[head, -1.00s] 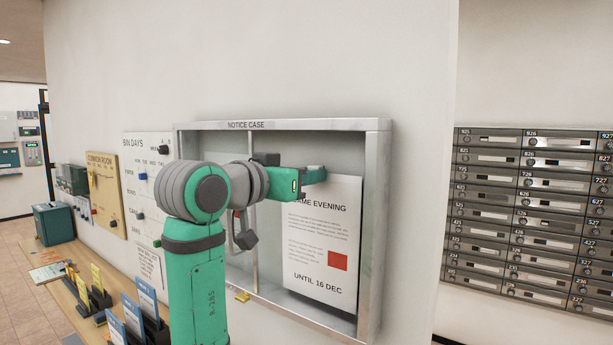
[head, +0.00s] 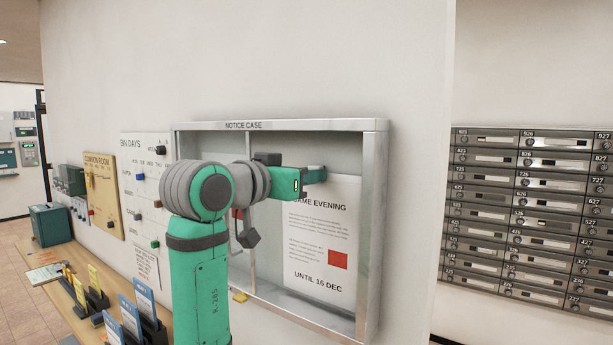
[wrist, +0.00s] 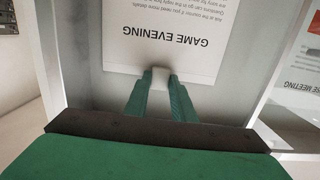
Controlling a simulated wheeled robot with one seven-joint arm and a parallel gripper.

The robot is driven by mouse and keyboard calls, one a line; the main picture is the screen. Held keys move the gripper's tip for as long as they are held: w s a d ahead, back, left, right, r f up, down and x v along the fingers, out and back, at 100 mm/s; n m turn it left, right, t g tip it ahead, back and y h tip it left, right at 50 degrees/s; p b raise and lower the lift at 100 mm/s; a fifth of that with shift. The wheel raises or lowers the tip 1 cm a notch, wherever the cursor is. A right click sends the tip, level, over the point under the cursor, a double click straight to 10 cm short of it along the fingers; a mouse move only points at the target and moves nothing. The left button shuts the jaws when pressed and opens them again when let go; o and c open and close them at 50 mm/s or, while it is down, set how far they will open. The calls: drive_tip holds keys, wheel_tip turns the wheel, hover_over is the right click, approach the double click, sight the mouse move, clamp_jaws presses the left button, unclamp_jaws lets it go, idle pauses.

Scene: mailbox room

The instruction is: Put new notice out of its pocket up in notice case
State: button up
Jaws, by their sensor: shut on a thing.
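The new notice is a white sheet (head: 318,245) headed "GAME EVENING", with a red square and "UNTIL 16 DEC". It stands upright inside the right bay of the notice case (head: 382,220), at or close to the back panel; I cannot tell whether it touches. My gripper (head: 316,174) is at the notice's top edge, shut on it at a small pale tab-like piece. In the wrist view the fingers (wrist: 160,78) meet at this piece, and the notice (wrist: 185,30) appears upside down. My arm hides much of the case's left bay.
Another notice, its heading ending in "MEETING", shows in the wrist view (wrist: 300,78) beyond the divider. The case has a raised metal frame. A counter with card holders (head: 130,325) stands at lower left. Mailboxes (head: 530,220) line the right wall.

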idle(0.3)
drive_tip(key=o, duration=1.1)
